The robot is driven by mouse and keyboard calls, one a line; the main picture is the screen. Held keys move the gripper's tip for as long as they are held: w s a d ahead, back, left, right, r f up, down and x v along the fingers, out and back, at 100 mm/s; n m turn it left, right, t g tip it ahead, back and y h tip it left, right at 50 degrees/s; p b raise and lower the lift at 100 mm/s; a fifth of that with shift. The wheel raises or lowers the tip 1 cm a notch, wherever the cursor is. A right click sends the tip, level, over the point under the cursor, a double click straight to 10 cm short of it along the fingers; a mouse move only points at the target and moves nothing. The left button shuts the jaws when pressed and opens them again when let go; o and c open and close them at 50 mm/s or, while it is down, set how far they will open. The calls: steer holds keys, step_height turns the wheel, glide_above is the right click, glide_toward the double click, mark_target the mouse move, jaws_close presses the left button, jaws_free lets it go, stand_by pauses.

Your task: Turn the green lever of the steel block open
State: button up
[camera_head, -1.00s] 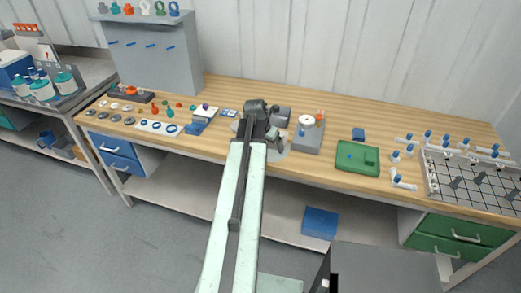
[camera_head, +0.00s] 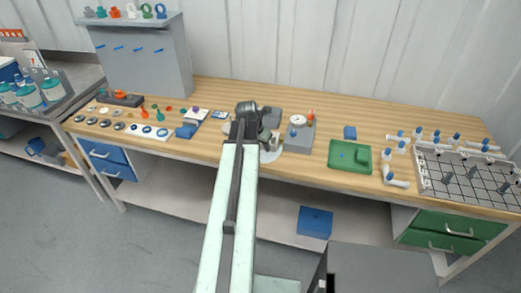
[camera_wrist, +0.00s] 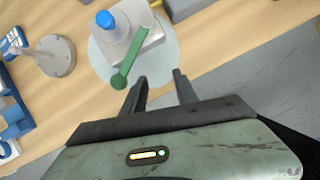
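The steel block (camera_wrist: 152,36) shows in the wrist view on a pale round plate (camera_wrist: 168,58), with a blue cap (camera_wrist: 104,19) on its top. Its green lever (camera_wrist: 128,62) sticks out from it toward my gripper, ending in a round knob. My gripper (camera_wrist: 160,84) is open, its two dark fingers apart with nothing between them. The knob lies just beyond and left of the left fingertip; I cannot tell whether they touch. In the head view my gripper (camera_head: 268,143) is over the bench and hides most of the block; the plate's edge shows beside it.
A grey block with a white dial (camera_head: 297,134) and a green tray (camera_head: 350,168) stand to the right. Blue parts (camera_head: 187,131) and small fittings lie to the left. In the wrist view a grey round-based part (camera_wrist: 54,56) stands left of the block.

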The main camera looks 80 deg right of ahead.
steer(key=s+p+v, duration=0.1)
steer(key=p+v, duration=0.5)
steer(key=v, duration=0.1)
steer(key=shift+w+a+r+p, duration=0.2)
steer(key=shift+w+r+p, duration=0.05)
steer(key=shift+r+p, duration=0.05)
steer(key=shift+c, duration=0.2)
